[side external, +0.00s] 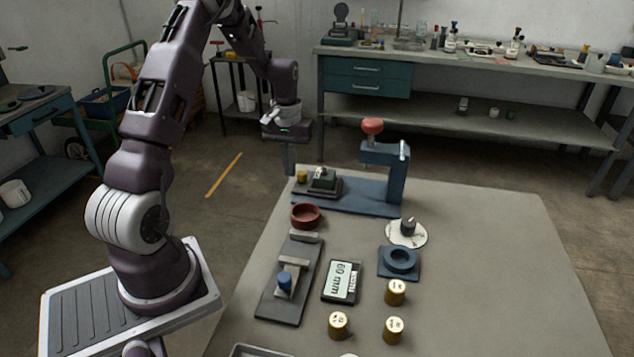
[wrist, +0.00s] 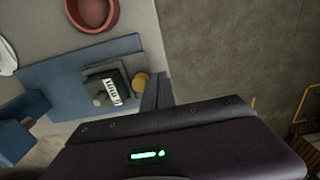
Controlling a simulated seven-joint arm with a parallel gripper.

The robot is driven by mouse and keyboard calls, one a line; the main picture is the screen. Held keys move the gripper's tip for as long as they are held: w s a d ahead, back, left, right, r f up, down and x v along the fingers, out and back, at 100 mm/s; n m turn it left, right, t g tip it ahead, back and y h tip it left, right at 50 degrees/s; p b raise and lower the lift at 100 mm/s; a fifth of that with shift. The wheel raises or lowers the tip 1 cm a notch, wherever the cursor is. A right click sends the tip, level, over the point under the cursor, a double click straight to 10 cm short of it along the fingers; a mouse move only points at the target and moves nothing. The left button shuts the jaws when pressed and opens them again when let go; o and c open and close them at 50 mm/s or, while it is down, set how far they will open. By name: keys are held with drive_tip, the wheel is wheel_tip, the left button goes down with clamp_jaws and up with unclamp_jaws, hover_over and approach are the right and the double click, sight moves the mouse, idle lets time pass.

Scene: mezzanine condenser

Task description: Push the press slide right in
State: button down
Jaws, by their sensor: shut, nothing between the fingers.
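The press (side external: 398,178) is a blue C-shaped frame with a red knob (side external: 372,126) on top and a long blue base (side external: 350,200). Its dark slide (side external: 330,193) sits at the left end of the base in the side view, out to the left of the frame's head. The slide carries a dark green block and a brass knob (side external: 302,176). In the wrist view, the slide (wrist: 95,74) and brass knob (wrist: 141,80) show on the base (wrist: 50,78). My gripper (side external: 289,172) is shut and empty, pointing down just left of the brass knob, apparently apart from it. Its fingers (wrist: 158,90) show beside the knob.
A red bowl (side external: 305,215) stands in front of the base. A dial (side external: 406,233), a blue ring block (side external: 399,262), a display (side external: 342,281), a dark fixture (side external: 278,306) and several brass weights (side external: 395,292) occupy the table. The table's right side (side external: 500,260) is clear.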

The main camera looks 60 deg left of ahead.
sight(328, 174)
drive_tip(key=shift+f, duration=0.7)
drive_tip(key=shift+d, duration=0.1)
drive_tip(key=shift+w+d, duration=3.8)
drive_tip(key=shift+w, duration=0.05)
drive_tip(key=shift+s+a, duration=0.45)
drive_tip(key=shift+r, duration=3.55)
